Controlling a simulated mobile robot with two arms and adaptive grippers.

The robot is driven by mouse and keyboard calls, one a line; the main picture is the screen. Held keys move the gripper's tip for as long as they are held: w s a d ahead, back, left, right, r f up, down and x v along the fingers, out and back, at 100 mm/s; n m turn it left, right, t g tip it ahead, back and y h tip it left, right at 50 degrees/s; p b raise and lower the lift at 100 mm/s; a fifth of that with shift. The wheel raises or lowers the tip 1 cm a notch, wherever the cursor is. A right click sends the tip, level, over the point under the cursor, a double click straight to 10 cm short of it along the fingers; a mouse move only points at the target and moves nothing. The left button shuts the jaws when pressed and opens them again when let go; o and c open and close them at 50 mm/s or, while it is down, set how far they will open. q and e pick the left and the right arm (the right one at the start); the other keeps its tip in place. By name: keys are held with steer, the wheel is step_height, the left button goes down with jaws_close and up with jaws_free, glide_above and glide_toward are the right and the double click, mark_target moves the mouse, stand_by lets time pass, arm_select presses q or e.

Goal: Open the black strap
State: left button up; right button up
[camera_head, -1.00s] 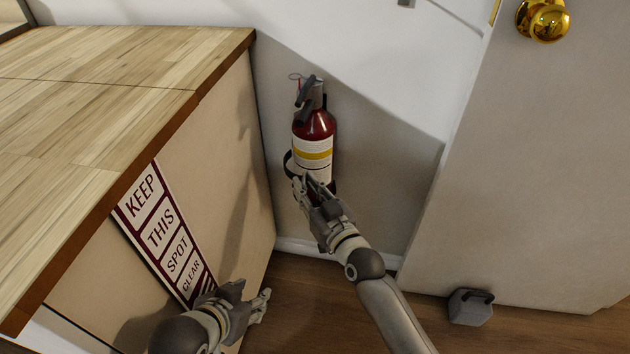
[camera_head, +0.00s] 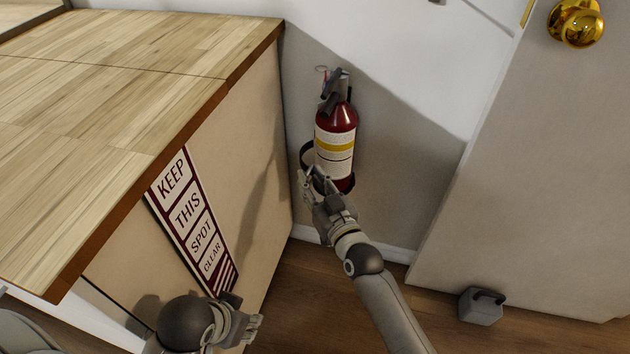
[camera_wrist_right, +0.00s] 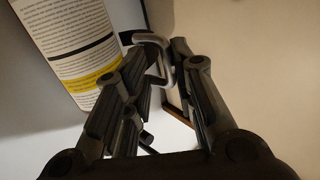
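A red fire extinguisher (camera_head: 336,150) with a white and yellow label hangs upright on the wall in the head view; its label also shows in the right wrist view (camera_wrist_right: 68,38). The black strap (camera_head: 303,155) curves out at its lower left. My right gripper (camera_head: 314,178) is at the strap, just below and left of the label. In the wrist view its fingers (camera_wrist_right: 152,75) are apart, with a metal clasp (camera_wrist_right: 161,56) near and between the tips; contact is unclear. My left gripper (camera_head: 252,328) is low beside the cabinet, away from the strap; its finger gap is unclear.
A wood-topped cabinet (camera_head: 120,75) stands to the left, with a "KEEP THIS SPOT CLEAR" sign (camera_head: 195,215) on its side. A door (camera_head: 545,180) with a brass knob (camera_head: 576,22) is at right. A grey weight-like block (camera_head: 481,306) sits on the floor by the door.

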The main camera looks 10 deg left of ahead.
steer(key=shift+o, duration=0.5)
steer(key=shift+w+a+r, duration=0.25)
steer(key=shift+w+a, duration=0.15)
steer(key=shift+w, duration=0.15)
arm_select(q)
steer(key=shift+w+a+f, duration=0.15)
steer(key=shift+w, duration=0.05)
arm_select(e)
steer(key=shift+d, duration=0.3)
steer(key=v, duration=1.2)
steer(key=shift+f, duration=0.2)
steer(key=shift+c, duration=0.4)
